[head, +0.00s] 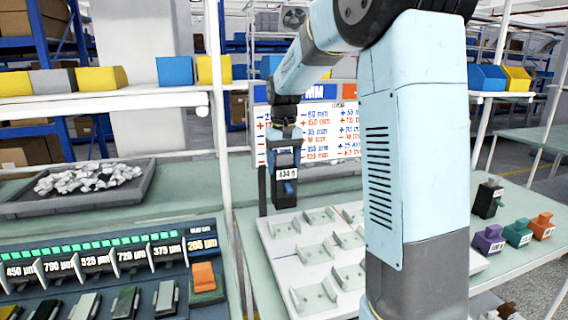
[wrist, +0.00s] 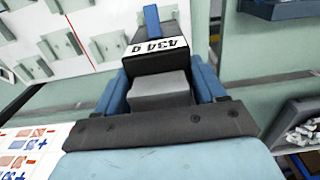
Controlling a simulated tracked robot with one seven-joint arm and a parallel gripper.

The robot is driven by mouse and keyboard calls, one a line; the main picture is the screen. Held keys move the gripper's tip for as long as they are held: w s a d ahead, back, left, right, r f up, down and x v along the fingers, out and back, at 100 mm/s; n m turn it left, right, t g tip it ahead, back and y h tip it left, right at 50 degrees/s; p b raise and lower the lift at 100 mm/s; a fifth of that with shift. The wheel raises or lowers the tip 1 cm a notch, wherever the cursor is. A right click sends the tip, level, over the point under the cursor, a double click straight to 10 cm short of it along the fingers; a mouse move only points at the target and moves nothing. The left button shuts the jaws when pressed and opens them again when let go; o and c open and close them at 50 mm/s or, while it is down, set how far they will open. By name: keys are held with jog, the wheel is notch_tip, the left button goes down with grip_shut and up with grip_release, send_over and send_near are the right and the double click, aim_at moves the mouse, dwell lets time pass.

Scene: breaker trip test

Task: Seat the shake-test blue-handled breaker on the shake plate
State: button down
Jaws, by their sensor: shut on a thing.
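My gripper (head: 286,152) is shut on a dark breaker (head: 285,172) with a white label that seems to read 434 g and a blue handle (head: 289,188). The breaker hangs upright in the head view, above and behind the far left part of the white plate (head: 272,232). In the wrist view the blue fingers flank the breaker (wrist: 150,60), and its blue handle (wrist: 152,18) points away from the gripper. The plate (wrist: 100,14) carries several pale green seats, such as one at the front (head: 314,296). The visible seats look empty. My arm hides the plate's right part.
Black, purple (head: 488,240), teal (head: 518,233) and orange (head: 541,227) breakers stand right of the plate. A readout rack (head: 110,255) with an orange-handled unit (head: 204,280) is at left, below a tray of metal pieces (head: 150,178). A white post and a printed board (head: 335,130) stand near the gripper.

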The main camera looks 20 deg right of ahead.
aim_at(284, 192)
jog(key=shift+s, duration=0.1)
jog(key=shift+f, duration=2.85)
jog(key=shift+s, duration=0.1)
jog(key=shift+f, duration=1.8)
grip_release()
